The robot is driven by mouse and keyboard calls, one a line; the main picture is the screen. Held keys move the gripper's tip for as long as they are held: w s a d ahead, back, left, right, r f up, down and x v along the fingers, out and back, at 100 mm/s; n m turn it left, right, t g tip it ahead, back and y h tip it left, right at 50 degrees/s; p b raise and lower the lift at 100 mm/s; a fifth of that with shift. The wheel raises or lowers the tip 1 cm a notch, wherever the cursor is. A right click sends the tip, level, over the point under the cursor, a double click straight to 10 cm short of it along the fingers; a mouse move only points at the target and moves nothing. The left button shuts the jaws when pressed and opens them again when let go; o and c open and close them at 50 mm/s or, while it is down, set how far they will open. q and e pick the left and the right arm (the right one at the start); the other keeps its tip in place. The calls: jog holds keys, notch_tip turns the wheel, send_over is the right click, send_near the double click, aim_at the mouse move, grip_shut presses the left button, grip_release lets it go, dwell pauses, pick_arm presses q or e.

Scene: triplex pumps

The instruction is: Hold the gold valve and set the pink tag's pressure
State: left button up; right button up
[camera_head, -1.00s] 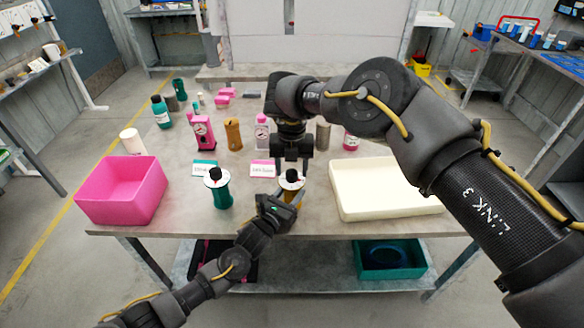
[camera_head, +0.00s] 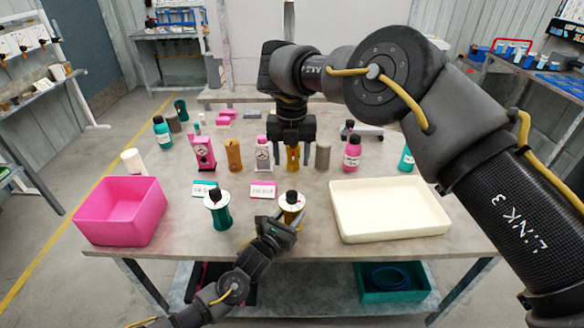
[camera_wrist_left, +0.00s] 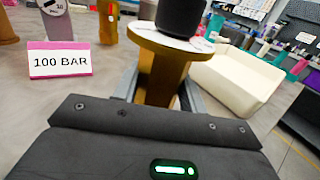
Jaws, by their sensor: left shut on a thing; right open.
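The gold valve (camera_head: 291,214) stands near the table's front edge, with a white dial and a black knob (camera_head: 292,197) on top. My left gripper (camera_head: 281,226) is shut on its body. In the left wrist view the gold body (camera_wrist_left: 162,80) stands between the fingers, under the dial (camera_wrist_left: 170,42); its base is hidden. The pink tag (camera_head: 263,190) lies behind and left of the valve, and reads "100 BAR" in the left wrist view (camera_wrist_left: 60,62). My right gripper (camera_head: 292,160) is open, pointing down behind the gold valve, apart from the knob. The dial's setting is too small to read.
A teal valve (camera_head: 217,212) stands left of the gold one, with a teal tag (camera_head: 205,189) behind it. A pink bin (camera_head: 119,221) is at left, a cream tray (camera_head: 340,226) at right. Pink, gold and grey items, including a pink pump (camera_head: 203,152), stand farther back.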

dwell(0.4)
pick_arm(q)
jog(key=o, duration=1.3)
